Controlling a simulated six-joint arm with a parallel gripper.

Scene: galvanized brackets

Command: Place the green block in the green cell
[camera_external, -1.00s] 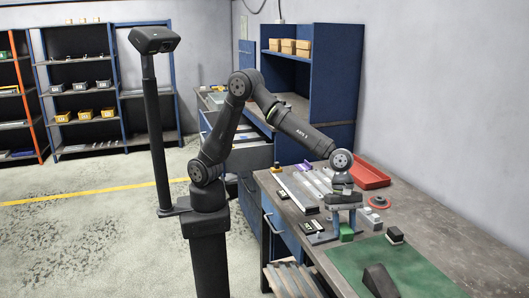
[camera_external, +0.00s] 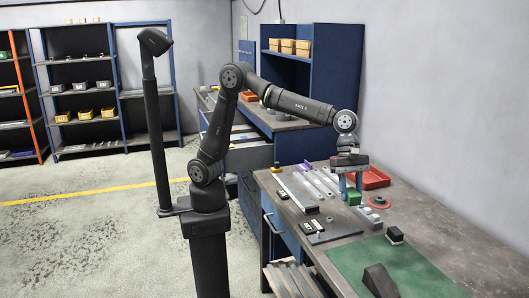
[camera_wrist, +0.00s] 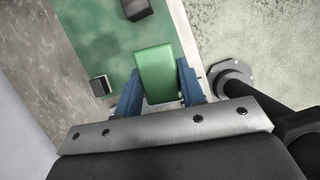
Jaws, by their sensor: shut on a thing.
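My gripper (camera_external: 352,190) is shut on a green block (camera_external: 353,198) and points down over the bench. In the wrist view the block (camera_wrist: 157,75) sits between the two blue fingers of my gripper (camera_wrist: 159,85), one on each side. The block appears raised above the bench top. I cannot make out a green cell in either view.
The bench (camera_external: 420,225) has a green mat (camera_external: 365,262) at its front with a dark block (camera_external: 395,235) and a black wedge (camera_external: 380,280) on it.

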